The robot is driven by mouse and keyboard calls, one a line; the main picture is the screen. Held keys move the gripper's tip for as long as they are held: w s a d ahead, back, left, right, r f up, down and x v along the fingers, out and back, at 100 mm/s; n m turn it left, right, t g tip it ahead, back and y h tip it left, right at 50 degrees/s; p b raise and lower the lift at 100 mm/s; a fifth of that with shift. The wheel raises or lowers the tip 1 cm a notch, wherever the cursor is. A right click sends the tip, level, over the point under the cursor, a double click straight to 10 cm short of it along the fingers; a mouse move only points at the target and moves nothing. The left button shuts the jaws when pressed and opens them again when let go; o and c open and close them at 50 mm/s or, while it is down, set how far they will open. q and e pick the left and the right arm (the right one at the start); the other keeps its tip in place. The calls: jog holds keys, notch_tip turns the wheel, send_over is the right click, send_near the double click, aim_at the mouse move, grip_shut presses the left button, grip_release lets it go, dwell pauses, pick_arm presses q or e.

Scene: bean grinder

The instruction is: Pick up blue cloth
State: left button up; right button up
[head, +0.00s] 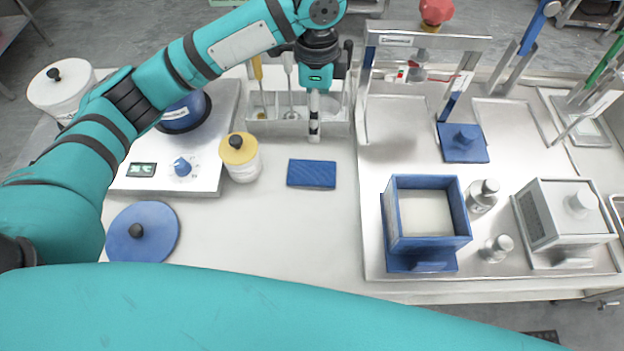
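The blue cloth (311,173) lies flat on the white table as a small dark-blue rectangle, just right of the yellow-lidded jar. My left gripper (314,122) hangs pointing down behind the cloth, in front of the metal utensil holder in the picture. It is apart from the cloth and does not touch it. Its narrow pale and black end is seen edge-on, so I cannot tell whether it is open or shut. My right gripper is out of view; only a large teal arm part crosses the bottom of the picture.
The yellow-lidded jar (240,160) stands close left of the cloth, with the scale (205,141) beyond it. The utensil holder (266,127) is behind. A steel tray (372,233) with a blue box (427,236) lies right. The table in front of the cloth is clear.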

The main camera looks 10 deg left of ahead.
pick_arm(q)
jog(key=b, duration=0.3)
send_over(315, 172)
notch_tip(315, 172, down, 4)
jog(key=f, duration=0.1)
notch_tip(315, 172, down, 11)
jog(key=shift+s+r+p, duration=0.1)
jog(key=shift+s+p, duration=0.05)
jog(key=shift+p, duration=0.65)
jog(key=shift+w+f+p, duration=0.2)
jog(key=shift+f+p, duration=0.25)
jog(key=shift+f, duration=2.55)
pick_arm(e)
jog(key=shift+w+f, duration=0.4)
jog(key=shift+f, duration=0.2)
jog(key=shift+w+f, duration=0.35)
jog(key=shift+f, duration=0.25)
pick_arm(q)
jog(key=shift+c, duration=0.4)
jog(key=c, duration=1.1)
jog(key=shift+o, duration=0.2)
jog(key=shift+r, duration=0.1)
